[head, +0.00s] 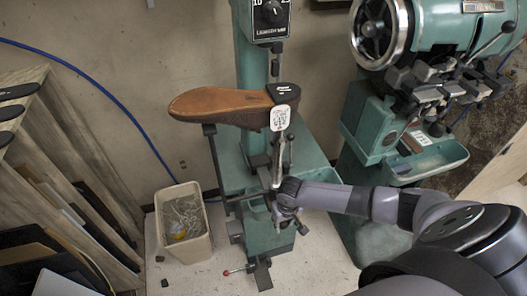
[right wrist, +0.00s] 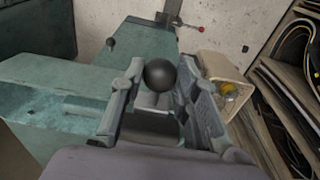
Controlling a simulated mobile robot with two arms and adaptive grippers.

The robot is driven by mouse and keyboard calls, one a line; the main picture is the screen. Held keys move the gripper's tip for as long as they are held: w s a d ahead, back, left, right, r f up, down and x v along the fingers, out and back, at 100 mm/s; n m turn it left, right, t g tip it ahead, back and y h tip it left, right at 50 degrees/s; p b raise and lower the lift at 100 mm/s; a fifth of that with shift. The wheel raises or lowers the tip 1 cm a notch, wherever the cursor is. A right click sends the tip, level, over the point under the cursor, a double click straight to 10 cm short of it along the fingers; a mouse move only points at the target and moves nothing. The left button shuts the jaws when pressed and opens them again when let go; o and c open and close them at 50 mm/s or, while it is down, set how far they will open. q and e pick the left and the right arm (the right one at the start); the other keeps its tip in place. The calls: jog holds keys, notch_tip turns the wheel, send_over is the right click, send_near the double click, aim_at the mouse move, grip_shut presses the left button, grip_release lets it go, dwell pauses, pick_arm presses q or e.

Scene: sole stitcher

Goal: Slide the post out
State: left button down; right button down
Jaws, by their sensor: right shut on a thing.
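My right gripper (head: 284,212) is low at the front of the green stitcher stand (head: 240,172). In the right wrist view its two fingers (right wrist: 163,98) close around a round black knob (right wrist: 160,73). The knob is hidden by the gripper in the head view. A brown shoe sole on a dark form (head: 220,106) sits above the gripper, with a white label (head: 280,118) at its right end. A slim metal rod (head: 279,160) runs down from there toward the gripper. I cannot tell for sure which part is the post. My left gripper is not in view.
A beige bin (head: 185,245) with tangled scraps stands left of the stand. A wooden rack (head: 75,150) is at the far left. A green machine with a handwheel (head: 378,30) and a tray (head: 425,160) stands at the right. A red-tipped lever (head: 228,272) sticks out near the floor.

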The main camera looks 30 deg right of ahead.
jog(key=s+p, duration=0.1)
jog(key=s, duration=0.1)
jog(key=s+a+p, duration=0.1)
jog(key=s+p, duration=0.1)
jog(key=shift+s, duration=0.2)
dwell(0.3)
jog(key=c, duration=1)
grip_release()
jog(key=shift+c, duration=0.2)
notch_tip(320, 180, up, 7)
jog(key=s+p, duration=0.1)
jog(key=s, duration=0.1)
jog(key=shift+a+p, duration=0.25)
jog(key=shift+p, duration=0.1)
